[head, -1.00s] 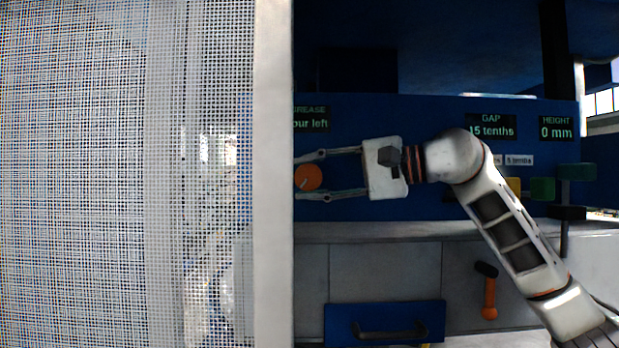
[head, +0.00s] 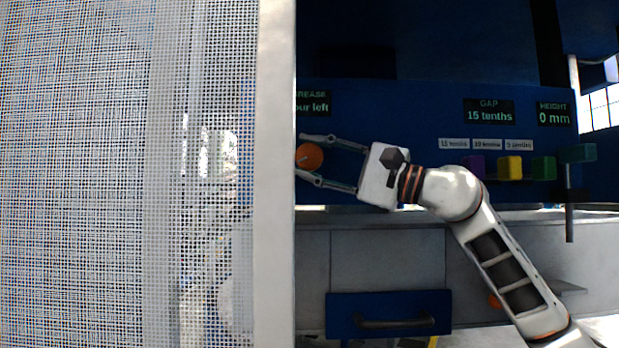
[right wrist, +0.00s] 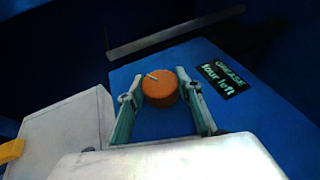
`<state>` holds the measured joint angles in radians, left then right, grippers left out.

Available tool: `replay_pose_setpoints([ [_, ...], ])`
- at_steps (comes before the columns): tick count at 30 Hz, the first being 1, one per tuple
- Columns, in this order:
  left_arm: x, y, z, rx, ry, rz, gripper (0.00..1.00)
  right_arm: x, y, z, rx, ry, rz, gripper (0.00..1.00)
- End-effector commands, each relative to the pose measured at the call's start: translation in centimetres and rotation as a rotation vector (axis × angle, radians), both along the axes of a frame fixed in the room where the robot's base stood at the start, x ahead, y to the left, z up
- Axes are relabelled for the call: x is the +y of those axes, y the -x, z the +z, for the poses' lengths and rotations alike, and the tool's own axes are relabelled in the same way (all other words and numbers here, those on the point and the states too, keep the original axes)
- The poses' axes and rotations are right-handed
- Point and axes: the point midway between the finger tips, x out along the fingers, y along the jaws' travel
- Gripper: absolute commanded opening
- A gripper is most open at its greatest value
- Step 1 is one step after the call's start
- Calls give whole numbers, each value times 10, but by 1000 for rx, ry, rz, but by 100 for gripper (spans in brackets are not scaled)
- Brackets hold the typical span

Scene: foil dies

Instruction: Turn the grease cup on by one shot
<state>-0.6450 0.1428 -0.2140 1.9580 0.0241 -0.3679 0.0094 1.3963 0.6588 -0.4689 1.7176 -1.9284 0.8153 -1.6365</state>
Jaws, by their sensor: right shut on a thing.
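The grease cup is an orange round knob (head: 309,157) on the blue panel, at the edge of the mesh guard in the head view. It also shows in the right wrist view (right wrist: 160,89), with a pale pointer mark on its top. My right gripper (head: 312,158) has its two fingers on either side of the knob and is shut on it. The grease display (head: 311,103) reads "our left" in the head view, its left part hidden by the guard frame. In the right wrist view the display (right wrist: 223,78) reads "GREASE four left". My left gripper is not in view.
A mesh guard with a pale frame (head: 275,200) fills the left side. Gap (head: 489,110) and height (head: 554,114) displays read 15 tenths and 0 mm. Purple, yellow (head: 509,167) and green blocks stand at the right. A blue drawer (head: 388,314) is below.

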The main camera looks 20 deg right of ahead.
Motion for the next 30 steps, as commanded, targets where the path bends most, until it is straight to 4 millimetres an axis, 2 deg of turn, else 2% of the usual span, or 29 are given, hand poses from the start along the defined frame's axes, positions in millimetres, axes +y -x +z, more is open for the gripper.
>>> replay_pose_setpoints([
  [1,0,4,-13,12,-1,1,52,2,-2,-8,-2,-24,2,13],
  [7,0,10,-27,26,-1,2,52,2,-2,-5,-29,-117,3,13],
  [16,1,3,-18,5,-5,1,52,1,-1,-2,-46,-172,1,13],
  [26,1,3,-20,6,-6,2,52,1,-1,-1,-47,-174,0,13],
  [27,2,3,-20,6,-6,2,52,1,-1,-1,-47,-174,0,40],
  [29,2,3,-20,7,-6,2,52,1,-1,-1,-47,-174,0,52],
  [30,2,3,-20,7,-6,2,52,1,-1,-1,-47,-174,0,52],
])
